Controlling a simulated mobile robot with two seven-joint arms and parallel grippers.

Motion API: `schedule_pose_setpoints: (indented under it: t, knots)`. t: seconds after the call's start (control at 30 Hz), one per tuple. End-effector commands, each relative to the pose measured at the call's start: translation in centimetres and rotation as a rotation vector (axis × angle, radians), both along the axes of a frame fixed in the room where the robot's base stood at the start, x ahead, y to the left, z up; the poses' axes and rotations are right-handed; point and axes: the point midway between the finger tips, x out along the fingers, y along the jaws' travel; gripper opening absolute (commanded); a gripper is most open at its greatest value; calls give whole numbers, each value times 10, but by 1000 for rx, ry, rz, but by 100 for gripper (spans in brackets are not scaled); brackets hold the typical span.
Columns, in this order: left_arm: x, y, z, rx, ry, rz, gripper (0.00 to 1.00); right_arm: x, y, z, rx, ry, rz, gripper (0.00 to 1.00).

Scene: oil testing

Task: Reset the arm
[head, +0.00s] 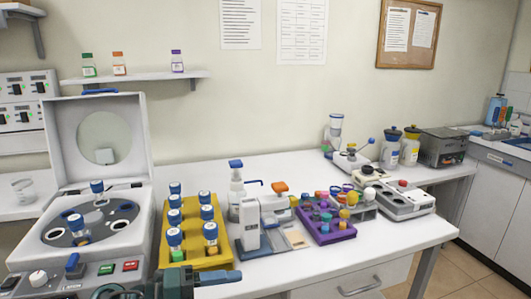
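The dark grey-green arm parts at the bottom edge, left of centre, look like my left arm and gripper (205,279). A blue-grey finger-like part points right, just in front of the yellow rack (222,258). The frame's lower edge cuts off the rest, so I cannot tell whether this gripper is open or shut. I see nothing held in it. My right gripper is not in view. The yellow rack holds several blue-capped bottles (208,213).
A centrifuge (128,247) with raised lid (70,140) stands at left, with blue-capped tubes in its rotor. Right of the yellow rack stand a white pump bottle (236,185), a purple tube rack (328,236) and a white device (405,203). The right front tabletop (400,238) is clear.

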Motion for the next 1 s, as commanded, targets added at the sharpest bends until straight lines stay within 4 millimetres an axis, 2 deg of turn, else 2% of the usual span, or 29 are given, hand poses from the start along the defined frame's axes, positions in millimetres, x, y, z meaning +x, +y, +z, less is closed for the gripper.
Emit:
schedule_pose_setpoints:
  t: [0.03,0.1,0.17,0.27,0.37,0.5,0.63,0.7,0.8,1.0]
  knots:
    - [-8,-11,1,-137,79,57,58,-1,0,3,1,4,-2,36]
    - [-10,-15,0,-309,191,164,58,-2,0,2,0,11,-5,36]
    - [-11,-11,-7,-439,300,274,58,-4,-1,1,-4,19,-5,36]
    - [-15,4,-33,-618,509,484,58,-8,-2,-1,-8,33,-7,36]
    - [-31,25,-76,-746,745,714,58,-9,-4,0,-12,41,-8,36]
    - [-76,51,-145,-839,1079,1012,58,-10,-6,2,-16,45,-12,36]
    - [-122,62,-188,-858,1307,1192,58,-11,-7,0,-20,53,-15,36]
    - [-139,65,-201,-859,1383,1246,58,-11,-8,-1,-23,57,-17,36]
    - [-153,66,-211,-857,1440,1284,58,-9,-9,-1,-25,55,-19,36]
    - [-156,66,-213,-855,1453,1292,58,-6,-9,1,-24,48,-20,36]
